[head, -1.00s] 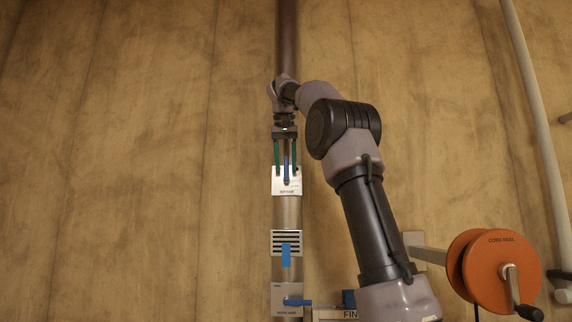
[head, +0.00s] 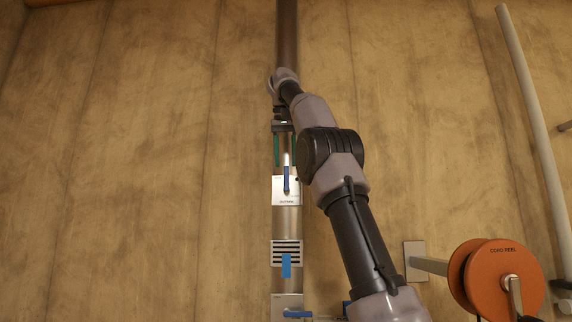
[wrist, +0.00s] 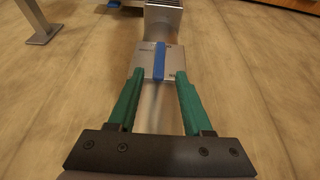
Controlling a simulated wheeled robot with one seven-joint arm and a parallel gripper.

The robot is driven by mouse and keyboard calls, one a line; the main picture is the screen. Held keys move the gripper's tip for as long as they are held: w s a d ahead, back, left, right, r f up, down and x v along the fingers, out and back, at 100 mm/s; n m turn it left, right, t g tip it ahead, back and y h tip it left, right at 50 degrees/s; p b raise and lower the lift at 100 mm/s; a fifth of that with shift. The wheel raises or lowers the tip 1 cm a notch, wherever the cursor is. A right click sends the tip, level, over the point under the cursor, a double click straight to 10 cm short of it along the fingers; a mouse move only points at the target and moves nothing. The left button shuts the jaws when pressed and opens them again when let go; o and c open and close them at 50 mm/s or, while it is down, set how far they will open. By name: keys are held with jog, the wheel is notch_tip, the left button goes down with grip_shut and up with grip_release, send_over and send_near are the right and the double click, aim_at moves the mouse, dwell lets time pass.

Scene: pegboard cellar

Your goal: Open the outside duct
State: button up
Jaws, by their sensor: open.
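A metal duct (head: 287,222) runs up the wall. Its upper light plate (head: 279,195) has a small label, too blurred to read surely, and shows in the wrist view too (wrist: 145,66). The plate's blue lever (head: 286,181) points straight up, along the duct; it is also in the wrist view (wrist: 160,60). My gripper (head: 286,164) is open and empty just above the lever. In the wrist view, the green fingertips (wrist: 160,78) lie either side of the lever's line, and the lever stands mostly beyond them. I see no contact.
Below are a slotted grille (head: 275,253) with a blue strip and a lower plate (head: 281,300) with a blue lever (head: 297,314) pointing right. An orange cord reel (head: 508,281) sticks out at lower right. A pale pipe (head: 530,110) runs along the right. The wall left of the duct is clear.

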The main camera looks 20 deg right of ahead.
jog(key=s+a, duration=0.5)
jog(key=s, duration=0.6)
dwell(0.4)
jog(key=s+f+t+y, duration=0.1)
jog(key=s+f, duration=0.4)
jog(key=f, duration=0.6)
jog(key=s+f+t+y, duration=0.1)
jog(key=s+f, duration=0.3)
jog(key=f, duration=0.8)
jog(key=s+f+t+y, duration=0.1)
jog(key=s+f, duration=0.4)
jog(key=f, duration=0.7)
jog(key=shift+s+y, duration=0.3)
jog(key=shift+y, duration=0.1)
